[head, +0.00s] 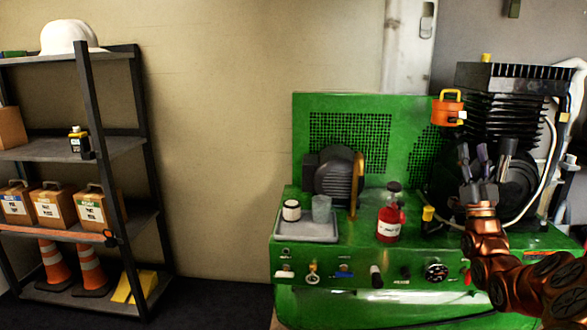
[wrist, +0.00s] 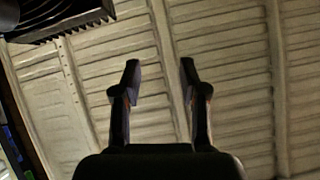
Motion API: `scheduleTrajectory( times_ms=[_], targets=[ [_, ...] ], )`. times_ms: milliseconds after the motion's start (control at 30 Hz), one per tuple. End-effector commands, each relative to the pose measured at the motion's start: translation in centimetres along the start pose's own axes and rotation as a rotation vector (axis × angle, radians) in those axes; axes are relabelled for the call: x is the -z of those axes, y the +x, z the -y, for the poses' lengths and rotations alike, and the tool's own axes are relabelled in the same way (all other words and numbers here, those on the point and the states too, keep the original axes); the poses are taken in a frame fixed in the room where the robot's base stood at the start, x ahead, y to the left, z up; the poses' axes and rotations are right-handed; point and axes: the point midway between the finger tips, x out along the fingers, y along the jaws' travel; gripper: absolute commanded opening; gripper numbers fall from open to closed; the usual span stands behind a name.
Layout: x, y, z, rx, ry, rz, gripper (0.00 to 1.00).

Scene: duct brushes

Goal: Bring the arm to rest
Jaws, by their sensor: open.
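My gripper (head: 474,156) is raised at the right of the head view, in front of the black finned part (head: 505,90) of the green machine (head: 330,260). Its fingers point up. In the wrist view my gripper (wrist: 160,75) shows two dark fingers apart with nothing between them. Behind them is a pale slatted surface (wrist: 230,60). My copper-coloured arm reaches in from the lower right.
A grey tray (head: 300,232) with a white jar (head: 291,210) and a clear cup (head: 321,208) sits on the machine. A red bottle (head: 389,222) stands beside it. An orange container (head: 447,107) is near my gripper. A dark shelf (head: 115,148) stands left.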

Motion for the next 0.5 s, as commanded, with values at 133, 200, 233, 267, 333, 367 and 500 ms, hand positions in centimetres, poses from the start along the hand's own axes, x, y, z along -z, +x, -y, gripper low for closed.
scheduleTrajectory(
  times_ms=[133, 200, 233, 267, 333, 367, 500],
  targets=[
    [-0.8, 2.8, 1.7, -0.017, 0.015, 0.112, 0.43],
    [-1.5, 4.1, 2.9, -0.027, 0.024, 0.188, 0.43],
    [-1.8, 4.6, 3.4, -0.032, 0.029, 0.223, 0.43],
    [-2.2, 5.1, 4.0, -0.035, 0.033, 0.265, 0.43],
    [-3.0, 6.0, 5.7, -0.041, 0.044, 0.360, 0.43],
    [-3.4, 6.2, 6.3, -0.045, 0.048, 0.402, 0.43],
    [-4.6, 6.6, 9.5, -0.051, 0.056, 0.600, 0.43]
  ],
)
